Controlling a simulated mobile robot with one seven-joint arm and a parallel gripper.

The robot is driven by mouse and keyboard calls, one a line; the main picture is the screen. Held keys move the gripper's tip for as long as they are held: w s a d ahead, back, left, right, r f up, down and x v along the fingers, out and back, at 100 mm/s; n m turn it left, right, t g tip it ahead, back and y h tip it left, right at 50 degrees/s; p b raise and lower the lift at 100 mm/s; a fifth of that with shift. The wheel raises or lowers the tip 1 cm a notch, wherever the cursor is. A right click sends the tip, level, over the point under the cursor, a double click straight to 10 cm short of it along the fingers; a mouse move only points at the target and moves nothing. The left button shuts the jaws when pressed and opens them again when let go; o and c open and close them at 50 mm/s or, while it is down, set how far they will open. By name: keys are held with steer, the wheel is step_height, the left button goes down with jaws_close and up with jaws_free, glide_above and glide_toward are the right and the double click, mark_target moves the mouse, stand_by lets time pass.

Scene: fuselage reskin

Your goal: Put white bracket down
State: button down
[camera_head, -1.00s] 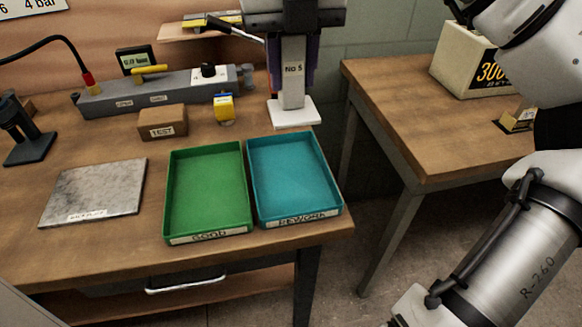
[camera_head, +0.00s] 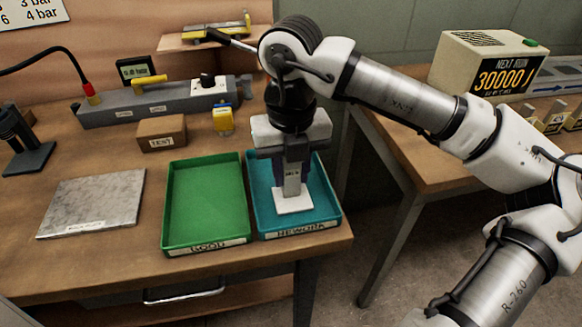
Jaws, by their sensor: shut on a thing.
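The white bracket (camera_head: 293,203) is upright, with a flat white foot and a grey upright plate bearing a small label. It is at the teal REWORK tray (camera_head: 331,214), with its foot inside the tray's outline toward the front. I cannot tell whether the foot touches the tray floor. My gripper (camera_head: 292,168) points down over this tray and is shut on the bracket's upright part. The gripper and arm hide the back of the tray.
The empty green GOOD tray (camera_head: 204,205) stands directly left of the teal tray. A metal plate (camera_head: 93,203), a brown TEST block (camera_head: 162,132), a yellow item (camera_head: 223,118) and a grey fixture (camera_head: 155,103) are on the bench. A second table (camera_head: 400,150) stands right, across a gap.

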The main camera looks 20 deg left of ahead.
steer(key=shift+f, duration=0.15)
steer(key=c, duration=1.1)
jaws_free()
step_height(320, 180, up, 12)
steer(key=shift+r, duration=0.2)
